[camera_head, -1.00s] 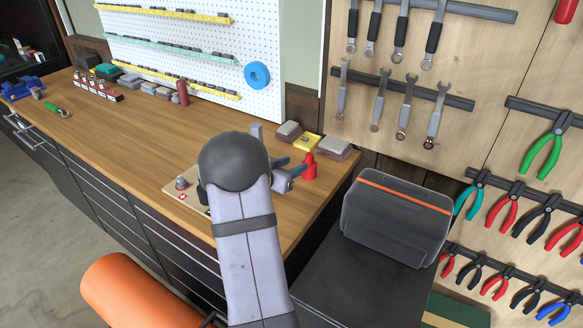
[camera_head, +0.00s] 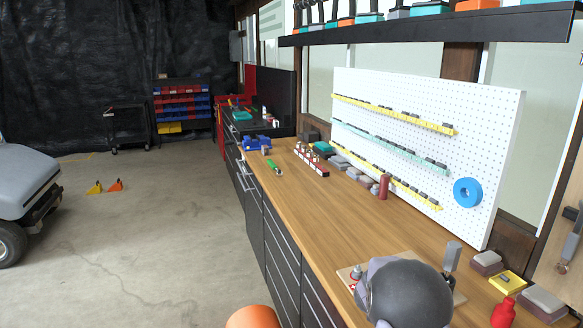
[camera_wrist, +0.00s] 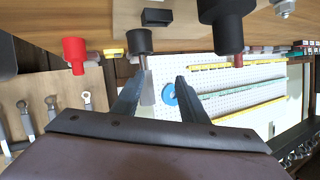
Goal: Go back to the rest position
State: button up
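My arm (camera_head: 408,295) shows at the bottom right of the head view, over the near end of the wooden workbench (camera_head: 345,225). Its rounded dark joint hides my gripper there. In the wrist view my gripper (camera_wrist: 162,78) has two dark fingers with a clear gap between their tips. Nothing is visibly held between them. A black-capped piece (camera_wrist: 140,41) with a grey shaft appears close to the left finger; I cannot tell whether they touch.
A red bottle (camera_head: 503,313) stands right of my arm, near a yellow box (camera_head: 506,283). A white pegboard (camera_head: 430,130) with a blue ring (camera_head: 467,192) rises behind the bench. The floor (camera_head: 150,260) between is largely clear.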

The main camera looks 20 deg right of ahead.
jog(key=w+a+r+n+t+y+b, duration=0.1)
jog(key=w+a+n+t+y, duration=0.2)
jog(key=w+a, duration=0.9)
jog(key=s+a+f+n+t+y+p, duration=0.1)
jog(key=a+n+y, duration=0.1)
jog(key=a, duration=0.4)
jog(key=s+a+f+n+t+y, duration=0.1)
jog(key=s+a+y, duration=0.15)
jog(key=a, duration=0.35)
jog(key=s+a+f+n+g+y+p, duration=0.1)
jog(key=s+a+f+n+g+y, duration=0.15)
jog(key=s+a, duration=0.3)
jog(key=s+a+f+n+g+y, duration=0.1)
jog(key=s+a+f+n+y, duration=0.2)
jog(key=a, duration=0.4)
jog(key=s+a+f+n+g, duration=0.1)
jog(key=s+a+n+g, duration=0.1)
jog(key=s, duration=0.9)
jog(key=s+a+f+n+g+p, duration=0.1)
jog(key=s+n+g, duration=0.2)
jog(key=s, duration=0.8)
jog(key=shift+a+g+p, duration=0.3)
jog(key=shift+a+g, duration=0.1)
jog(key=shift+g, duration=0.55)
